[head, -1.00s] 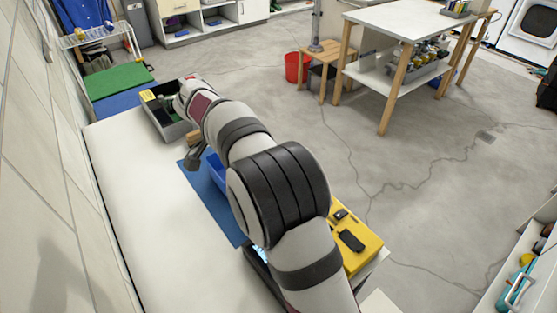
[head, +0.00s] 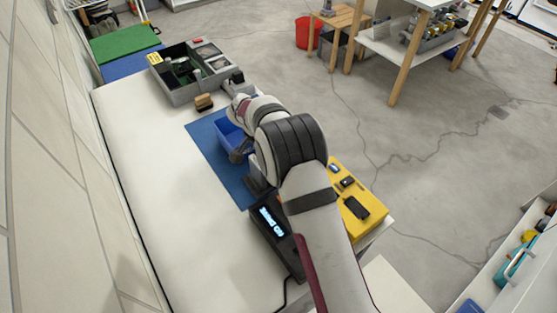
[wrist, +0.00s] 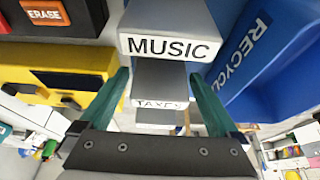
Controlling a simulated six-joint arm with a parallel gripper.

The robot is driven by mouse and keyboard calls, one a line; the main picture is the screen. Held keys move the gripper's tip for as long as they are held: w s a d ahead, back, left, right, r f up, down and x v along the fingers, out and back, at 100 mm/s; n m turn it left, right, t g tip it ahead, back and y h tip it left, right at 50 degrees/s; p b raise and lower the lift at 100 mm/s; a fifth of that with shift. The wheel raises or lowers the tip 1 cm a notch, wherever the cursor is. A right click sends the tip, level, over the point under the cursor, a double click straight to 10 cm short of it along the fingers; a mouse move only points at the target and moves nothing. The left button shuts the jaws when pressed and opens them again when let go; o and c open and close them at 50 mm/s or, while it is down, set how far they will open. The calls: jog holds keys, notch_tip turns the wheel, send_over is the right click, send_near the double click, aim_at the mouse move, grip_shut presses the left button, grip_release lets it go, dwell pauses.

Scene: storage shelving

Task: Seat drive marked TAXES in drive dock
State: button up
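The drive marked TAXES (wrist: 158,103) is a grey block with a white label, in the wrist view between my fingers' lines. My gripper (wrist: 160,72) has two teal fingers spread apart, one on each side of it, with narrow gaps showing. Its fingertips come close to the lower edge of a larger-looking grey drive marked MUSIC (wrist: 170,46), which hides part of what lies behind. In the head view my arm hides most of the gripper. The drive dock, seemingly the black unit with a lit display (head: 271,219), stands at the table's right edge.
A blue RECYCLE bin (wrist: 255,65) stands close on the right in the wrist view. A grey divided tray (head: 183,97) and a brown block (head: 204,102) sit at the back. The white table's left is clear.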

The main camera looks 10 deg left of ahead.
jog(key=c, duration=1.4)
jog(key=shift+r, duration=0.5)
notch_tip(320, 180, up, 3)
jog(key=shift+f, duration=0.1)
jog(key=s+d+r, duration=0.2)
jog(key=d+r, duration=0.5)
jog(key=d, duration=0.4)
jog(key=s+d+r+m+g, duration=0.1)
jog(key=s+d+m+g, duration=0.3)
jog(key=s+m, duration=0.6)
jog(key=s+d+m+g, duration=0.2)
jog(key=s+d+m, duration=0.55)
jog(key=s, duration=0.55)
jog(key=shift+m, duration=0.25)
jog(key=a+f, duration=0.3)
jog(key=a, duration=0.1)
jog(key=w+a+f, duration=0.1)
jog(key=a+f, duration=0.3)
jog(key=w+a+f, duration=0.1)
jog(key=a+f, duration=0.2)
jog(key=a, duration=0.1)
jog(key=shift+w+f, duration=0.1)
jog(key=shift+f, duration=0.2)
